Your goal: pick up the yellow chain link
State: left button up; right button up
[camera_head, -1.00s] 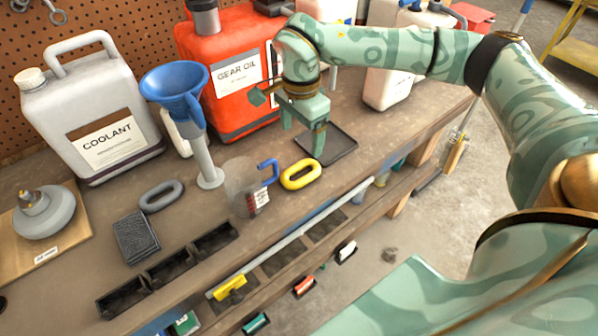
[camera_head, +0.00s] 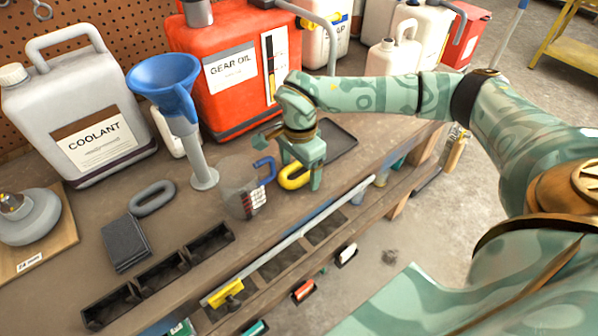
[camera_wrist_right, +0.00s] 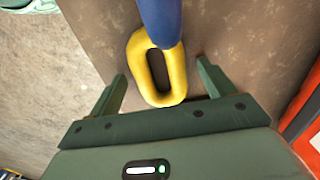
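The yellow chain link (camera_head: 291,182) lies on the bench beside the blue-handled measuring jug (camera_head: 240,190). My right gripper (camera_head: 300,176) is open and low over the link, hiding part of it. In the right wrist view, the link (camera_wrist_right: 179,72) shows between the two spread fingers (camera_wrist_right: 161,72), with gaps on both sides. The jug's blue handle (camera_wrist_right: 160,20) covers the link's far end in that view. I cannot tell whether the handle touches it. My left gripper is not in view.
A grey chain link (camera_head: 152,198) lies to the left. A blue funnel (camera_head: 178,113) and the red gear oil can (camera_head: 225,108) stand behind. A black tray (camera_head: 341,142) lies right of the gripper. The bench's front edge is close, with small bins (camera_head: 162,273) along it.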

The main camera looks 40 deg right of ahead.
jog(key=c, duration=1)
jog(key=shift+c, duration=0.4)
jog(key=shift+r, duration=0.15)
